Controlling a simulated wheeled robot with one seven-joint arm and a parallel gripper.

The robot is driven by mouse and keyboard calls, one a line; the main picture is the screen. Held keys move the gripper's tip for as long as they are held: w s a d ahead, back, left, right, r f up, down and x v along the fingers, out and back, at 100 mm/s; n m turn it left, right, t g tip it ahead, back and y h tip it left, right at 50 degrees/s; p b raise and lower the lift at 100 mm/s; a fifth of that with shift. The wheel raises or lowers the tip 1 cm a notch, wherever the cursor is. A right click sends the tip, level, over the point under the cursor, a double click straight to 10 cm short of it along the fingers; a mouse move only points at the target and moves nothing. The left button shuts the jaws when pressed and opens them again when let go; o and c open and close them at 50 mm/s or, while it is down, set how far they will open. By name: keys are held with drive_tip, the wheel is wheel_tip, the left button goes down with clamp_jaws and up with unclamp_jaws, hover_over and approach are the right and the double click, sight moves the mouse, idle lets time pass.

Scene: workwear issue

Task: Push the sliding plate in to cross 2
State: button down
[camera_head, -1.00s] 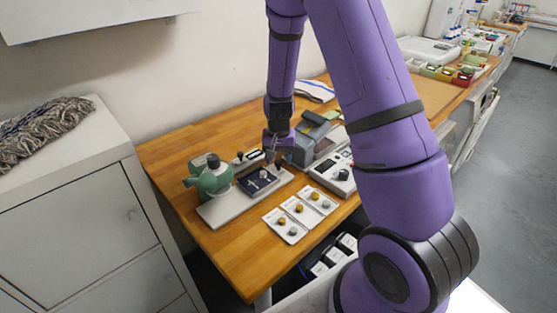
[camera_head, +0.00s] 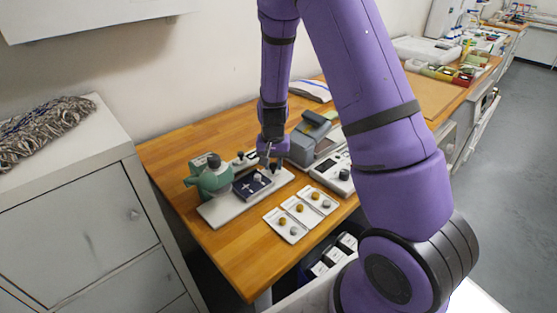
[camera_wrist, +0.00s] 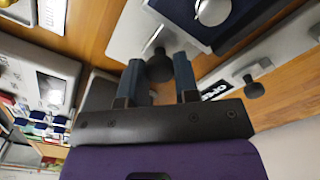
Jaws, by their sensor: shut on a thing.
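The dark blue sliding plate (camera_head: 245,188) with white cross marks lies on a pale base (camera_head: 222,212), beside the green press (camera_head: 208,178). A silver knob (camera_head: 259,178) stands on the plate. My gripper (camera_head: 272,168) points down at the plate's right end. In the wrist view, my gripper's two fingers (camera_wrist: 159,70) are shut on a dark round knob (camera_wrist: 159,67) on a short metal stem, close to the edge of the plate (camera_wrist: 182,10). The cross numbers are too small to read in the head view.
White cards (camera_head: 298,212) with gold and silver knobs lie in front of the base. A grey machine (camera_head: 312,138) and a white box with a black knob (camera_head: 334,172) stand to the right. Another dark knob on a rail (camera_wrist: 254,88) is close to my gripper. The front left of the wooden table (camera_head: 236,260) is clear.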

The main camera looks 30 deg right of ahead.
sight(257, 176)
drive_tip(key=a, duration=0.4)
drive_tip(key=s+a, duration=0.1)
drive_tip(key=a, duration=0.1)
drive_tip(key=shift+s+a, duration=0.1)
drive_tip(key=shift+a, duration=0.15)
drive_tip(key=c, duration=0.8)
unclamp_jaws()
drive_tip(key=shift+c, duration=0.2)
drive_tip(key=shift+r, duration=0.1)
wheel_tip(257, 176, up, 11)
